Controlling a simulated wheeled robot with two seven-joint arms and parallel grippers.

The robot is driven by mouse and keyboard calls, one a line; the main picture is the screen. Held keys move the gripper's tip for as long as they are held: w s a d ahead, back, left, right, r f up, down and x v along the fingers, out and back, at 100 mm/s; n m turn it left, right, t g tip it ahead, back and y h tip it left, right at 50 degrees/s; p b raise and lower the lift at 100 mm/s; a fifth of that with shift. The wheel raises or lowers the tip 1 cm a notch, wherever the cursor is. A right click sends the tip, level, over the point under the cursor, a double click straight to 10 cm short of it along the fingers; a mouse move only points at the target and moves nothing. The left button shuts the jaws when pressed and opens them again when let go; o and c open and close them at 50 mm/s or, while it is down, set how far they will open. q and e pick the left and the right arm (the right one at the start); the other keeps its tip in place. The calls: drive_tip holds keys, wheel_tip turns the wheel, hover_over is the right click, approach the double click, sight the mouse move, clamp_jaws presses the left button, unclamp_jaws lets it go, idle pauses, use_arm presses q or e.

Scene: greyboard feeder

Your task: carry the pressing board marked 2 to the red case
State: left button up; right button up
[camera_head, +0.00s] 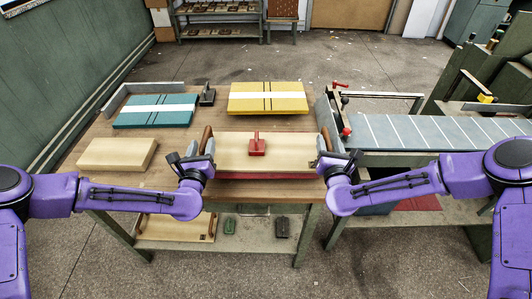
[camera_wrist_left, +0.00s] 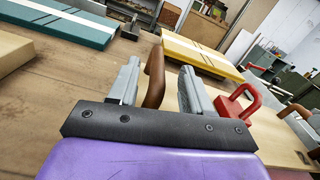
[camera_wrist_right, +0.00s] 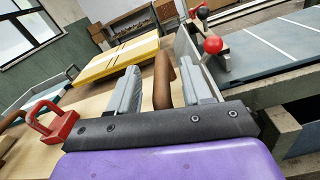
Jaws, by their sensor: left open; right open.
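A pale wooden pressing board (camera_head: 290,152) with a brown handle at each end lies at the table's front middle; I cannot read a number on it. A red strip (camera_head: 255,176) shows under its front edge, perhaps the red case, mostly hidden. A red grip (camera_head: 257,147) stands mid-board. My left gripper (camera_head: 203,150) is open, with the left brown handle (camera_wrist_left: 154,77) between its fingers in the left wrist view. My right gripper (camera_head: 328,148) is open, with the right brown handle (camera_wrist_right: 162,80) between its fingers in the right wrist view. Neither is closed on a handle.
A teal case (camera_head: 150,117) and a yellow case (camera_head: 268,107), each with a white band, lie behind. A pale block (camera_head: 117,154) is at left. A ribbed grey feeder bed (camera_head: 430,132) adjoins at right. Another handled board (camera_head: 176,228) lies on the lower shelf.

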drive_tip(key=shift+d, duration=0.1)
use_arm(q)
drive_tip(key=s, duration=1.1)
drive_tip(key=shift+s+a, duration=0.15)
drive_tip(key=shift+s, duration=0.2)
use_arm(e)
drive_tip(key=s, duration=1.2)
drive_tip(key=shift+a, duration=0.2)
